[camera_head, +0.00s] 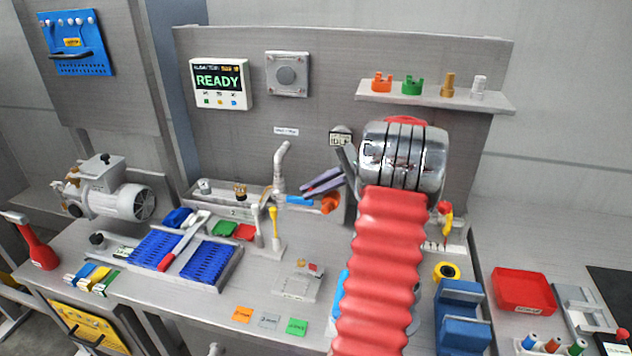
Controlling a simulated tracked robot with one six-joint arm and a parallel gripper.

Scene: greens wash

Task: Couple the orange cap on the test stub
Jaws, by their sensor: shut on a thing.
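My gripper (322,183), with dark and purple fingers, reaches left from behind my chrome wrist over the back of the bench. It is shut. The orange cap (331,203) is a rounded orange piece just under the fingers, with a blue part to its left; the exact contact is too small to make out. A pale upright pipe (281,165) with a bent top stands to the left, apart from the fingers. I cannot tell whether this is the test stub. A second orange piece, notched (381,82), stands on the wall shelf.
The shelf (430,97) also holds green, brass and white fittings. A screen (219,82) reads READY. Blue racks (208,262), a pump (125,200) and small coloured blocks crowd the left bench. A red tray (524,291) lies at right. My red arm hides the bench's middle.

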